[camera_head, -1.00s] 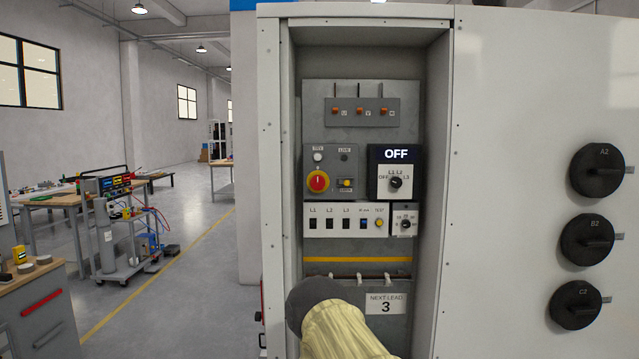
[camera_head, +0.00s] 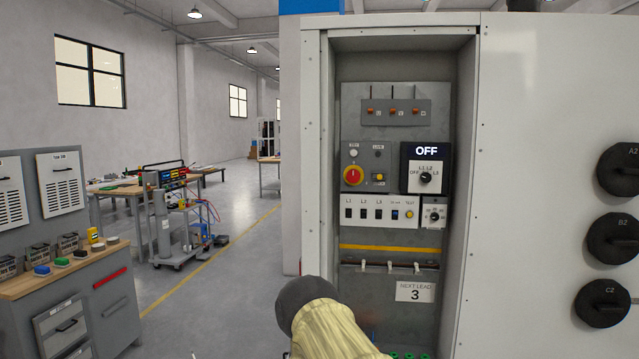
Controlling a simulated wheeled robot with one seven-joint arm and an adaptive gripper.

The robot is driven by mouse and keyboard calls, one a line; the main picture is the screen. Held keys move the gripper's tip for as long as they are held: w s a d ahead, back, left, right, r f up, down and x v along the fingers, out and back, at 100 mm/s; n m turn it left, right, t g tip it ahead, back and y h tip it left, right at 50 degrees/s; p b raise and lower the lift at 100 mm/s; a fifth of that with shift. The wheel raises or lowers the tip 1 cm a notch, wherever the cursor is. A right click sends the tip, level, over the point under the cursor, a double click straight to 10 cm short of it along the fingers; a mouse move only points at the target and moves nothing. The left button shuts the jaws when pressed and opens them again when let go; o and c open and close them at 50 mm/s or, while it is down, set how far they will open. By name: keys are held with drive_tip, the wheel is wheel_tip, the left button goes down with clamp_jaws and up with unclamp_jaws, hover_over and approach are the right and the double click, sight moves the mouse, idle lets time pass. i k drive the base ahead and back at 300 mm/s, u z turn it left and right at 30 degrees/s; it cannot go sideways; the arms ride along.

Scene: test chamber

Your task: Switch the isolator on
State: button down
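A red rotary handle on a yellow surround (camera_head: 352,176), which looks like the isolator, sits on a grey plate in the open cabinet bay. Its exact position mark is too small to read. To its right is a black panel with a lit display reading OFF (camera_head: 426,151) and a small selector knob (camera_head: 426,179) marked L1, L2, L3 and OFF. My arm, with a yellow sleeve and a dark rounded part, rises at the bottom centre, in front of the bay's lower left. My gripper is not in view.
Three black rotary knobs, the top one marked A2 (camera_head: 625,169), stand out from the cabinet front at right. A row of switches (camera_head: 378,213) and a NEXT LEAD 3 label (camera_head: 414,292) are lower in the bay. A workbench (camera_head: 75,275) stands left; open floor lies between.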

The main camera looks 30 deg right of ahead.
sight(353, 176)
drive_tip(key=u, duration=0.3)
drive_tip(key=k, duration=0.75)
drive_tip(key=u, duration=0.5)
drive_tip(key=i, duration=1.1)
drive_tip(key=z, duration=1.15)
drive_tip(key=i, duration=0.8)
drive_tip(key=z, duration=0.85)
